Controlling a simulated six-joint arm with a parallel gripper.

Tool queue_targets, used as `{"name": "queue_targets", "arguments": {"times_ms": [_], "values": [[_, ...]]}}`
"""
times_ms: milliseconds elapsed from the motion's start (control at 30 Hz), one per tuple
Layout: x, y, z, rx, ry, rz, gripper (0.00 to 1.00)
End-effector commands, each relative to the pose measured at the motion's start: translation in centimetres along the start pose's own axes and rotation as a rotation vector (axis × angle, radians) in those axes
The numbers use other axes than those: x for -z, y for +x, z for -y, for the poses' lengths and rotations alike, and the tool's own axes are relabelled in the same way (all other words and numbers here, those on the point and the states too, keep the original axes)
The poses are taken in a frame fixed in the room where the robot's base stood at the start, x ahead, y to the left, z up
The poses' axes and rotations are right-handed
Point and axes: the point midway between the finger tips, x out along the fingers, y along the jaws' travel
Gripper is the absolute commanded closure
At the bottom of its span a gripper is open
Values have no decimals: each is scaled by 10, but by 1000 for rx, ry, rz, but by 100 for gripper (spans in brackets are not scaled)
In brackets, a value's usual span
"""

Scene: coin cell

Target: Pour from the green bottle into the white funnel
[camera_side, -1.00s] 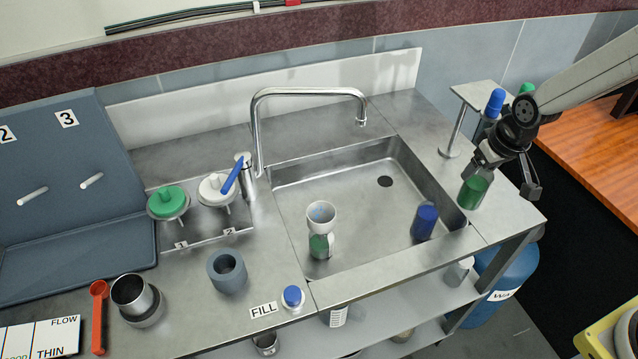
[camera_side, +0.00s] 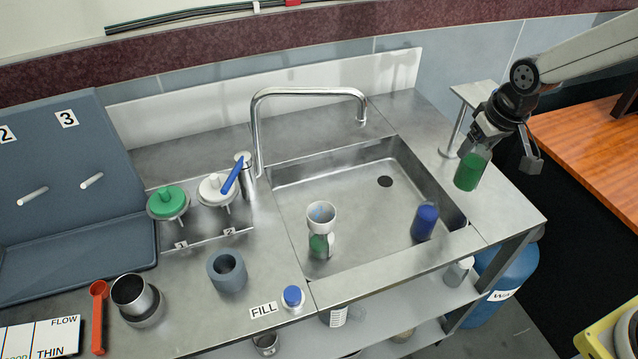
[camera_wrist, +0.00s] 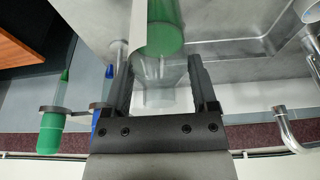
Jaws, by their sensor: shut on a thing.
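My gripper (camera_side: 484,140) is shut on the green bottle (camera_side: 470,172), a clear bottle with green contents. In the side view it is held almost upright, slightly tilted, above the counter right of the sink. The wrist view shows the bottle (camera_wrist: 165,35) between the two fingers (camera_wrist: 160,85). A white funnel-like cup (camera_side: 321,214) stands in the sink, on or just behind a small green-and-white container (camera_side: 319,245); I cannot tell how they join. The gripper and bottle are well to its right.
A blue bottle (camera_side: 425,221) stands in the sink between the held bottle and the cup. The faucet (camera_side: 310,92) arches over the sink's back. A small raised stand (camera_side: 476,92) is behind my gripper.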

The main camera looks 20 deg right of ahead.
Motion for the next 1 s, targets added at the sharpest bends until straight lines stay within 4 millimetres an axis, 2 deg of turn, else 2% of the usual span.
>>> {"name": "queue_targets", "arguments": {"times_ms": [167,367,700,1000], "values": [[15,3,22,5,-7,5,97],[35,7,60,10,-14,12,97],[61,12,138,12,-18,20,97],[70,16,212,7,-18,19,97]]}}
